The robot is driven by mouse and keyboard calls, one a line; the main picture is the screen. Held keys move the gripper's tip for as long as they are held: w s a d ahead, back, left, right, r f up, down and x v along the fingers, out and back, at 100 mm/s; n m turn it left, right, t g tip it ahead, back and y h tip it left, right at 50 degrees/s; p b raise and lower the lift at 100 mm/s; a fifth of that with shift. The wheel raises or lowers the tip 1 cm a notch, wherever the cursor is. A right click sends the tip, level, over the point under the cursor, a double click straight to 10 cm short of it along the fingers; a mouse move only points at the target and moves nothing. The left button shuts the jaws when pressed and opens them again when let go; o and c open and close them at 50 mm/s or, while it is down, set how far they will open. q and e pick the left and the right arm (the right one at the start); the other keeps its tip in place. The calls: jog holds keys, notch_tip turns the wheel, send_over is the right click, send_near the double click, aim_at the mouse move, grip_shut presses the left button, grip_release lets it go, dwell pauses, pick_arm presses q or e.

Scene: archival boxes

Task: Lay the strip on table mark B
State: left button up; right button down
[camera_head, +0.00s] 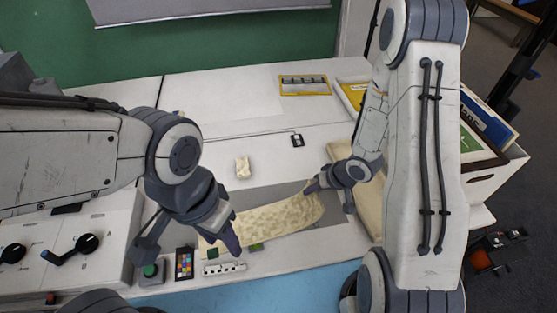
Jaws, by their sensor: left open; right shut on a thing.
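I cannot tell whether that finger touches the strip. I cannot make out a letter B on the table.
A small beige block (243,167) and a small black item (297,140) lie behind the strip. A color chart (184,263), a white strip with dark dots (224,268) and a green button (150,271) are in front. A box of folders (487,150) stands at right.

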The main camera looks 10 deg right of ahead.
pick_arm(q)
notch_tip(320, 180, up, 8)
jog(key=p, duration=0.7)
pick_arm(e)
jog(key=w+m, duration=0.1)
jog(key=w, duration=0.6)
pick_arm(q)
notch_tip(320, 180, down, 7)
jog(key=b, duration=0.7)
jog(key=shift+r, duration=0.2)
pick_arm(e)
jog(key=f, duration=0.5)
jog(key=w+f, duration=0.1)
jog(key=f, duration=0.1)
jog(key=shift+a+f, duration=0.15)
jog(key=shift+a, duration=0.15)
pick_arm(q)
jog(key=shift+f+b, duration=0.3)
jog(key=shift+b, duration=0.2)
pick_arm(e)
jog(key=shift+w+f, duration=0.1)
jog(key=shift+f, duration=0.45)
jog(key=c, duration=0.8)
grip_release()
jog(key=shift+r, duration=0.1)
